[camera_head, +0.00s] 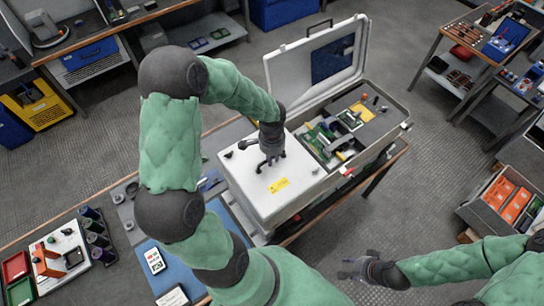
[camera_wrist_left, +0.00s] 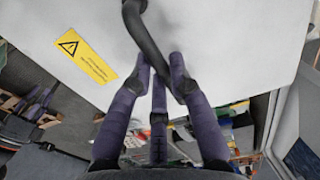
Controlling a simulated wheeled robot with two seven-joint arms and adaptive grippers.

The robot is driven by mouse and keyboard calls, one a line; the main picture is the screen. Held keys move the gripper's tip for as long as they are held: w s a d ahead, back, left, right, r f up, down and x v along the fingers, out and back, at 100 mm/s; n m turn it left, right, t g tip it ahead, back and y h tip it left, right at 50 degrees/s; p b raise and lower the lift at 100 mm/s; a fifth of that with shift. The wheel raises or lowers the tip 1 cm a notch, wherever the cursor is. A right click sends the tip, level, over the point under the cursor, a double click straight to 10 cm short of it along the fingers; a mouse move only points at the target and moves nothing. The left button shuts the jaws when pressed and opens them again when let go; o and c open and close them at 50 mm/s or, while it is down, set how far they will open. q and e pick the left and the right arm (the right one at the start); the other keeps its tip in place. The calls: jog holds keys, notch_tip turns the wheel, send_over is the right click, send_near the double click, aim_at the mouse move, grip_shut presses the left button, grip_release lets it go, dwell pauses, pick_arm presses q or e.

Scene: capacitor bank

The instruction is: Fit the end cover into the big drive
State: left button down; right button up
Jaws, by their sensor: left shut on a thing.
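The end cover (camera_head: 252,193) looks like a broad white panel with a yellow warning label and a black handle (camera_wrist_left: 146,38). It lies over the left half of the big drive (camera_head: 346,173), a large pale housing whose right half is open and shows green boards and other parts. My left gripper (camera_head: 268,161) is over the cover, its fingers shut on the black handle; they also show in the left wrist view (camera_wrist_left: 163,68). Whether the cover's edges are seated is hard to tell. My right gripper (camera_head: 348,269) is empty, fingers apart, above the floor at the lower right.
A raised lid (camera_head: 285,68) stands behind the housing. The bench (camera_head: 388,151) carries a blue mat (camera_head: 143,262) and a white tray (camera_head: 66,255) at the left. A bin with orange parts (camera_head: 507,204) stands at the right. Floor between the benches is clear.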

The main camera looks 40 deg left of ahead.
pick_arm(q)
jog(key=shift+f+b, duration=0.7)
dwell(0.7)
jog(key=c, duration=1.1)
grip_release()
notch_tip(320, 180, up, 12)
